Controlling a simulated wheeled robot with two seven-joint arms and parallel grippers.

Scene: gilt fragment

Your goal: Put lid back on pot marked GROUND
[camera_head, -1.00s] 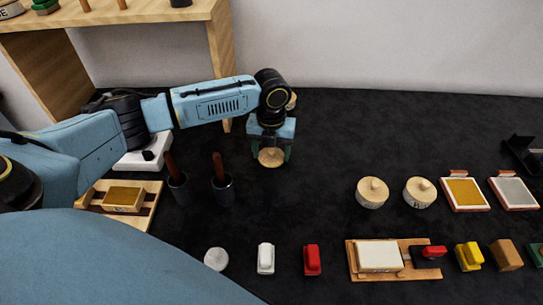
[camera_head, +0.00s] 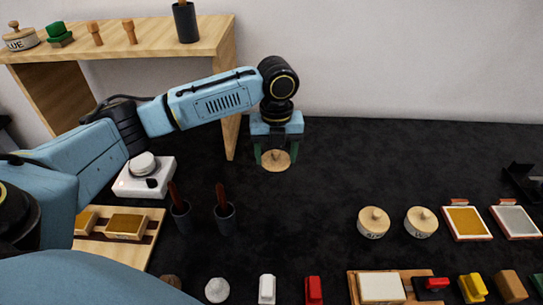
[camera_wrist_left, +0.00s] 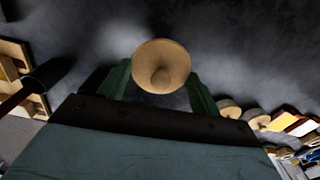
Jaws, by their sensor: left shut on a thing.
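My left gripper (camera_head: 276,155) is shut on a round, light wooden lid (camera_head: 276,162) with a small knob, over the back middle of the black table. In the left wrist view the lid (camera_wrist_left: 162,58) lies between the green fingers. I cannot tell its height above the table. Two wooden pots, one at left (camera_head: 373,223) and one at right (camera_head: 421,222), stand to the right with knobbed lids on; their marks are too small to read. No uncovered pot shows, and I cannot make out GROUND anywhere. My right gripper is not in view.
A wooden shelf (camera_head: 130,45) at back left holds a lidded pot (camera_head: 20,38), stamps and a dark cup. Pads and coloured blocks line the right and front. The table's middle is clear.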

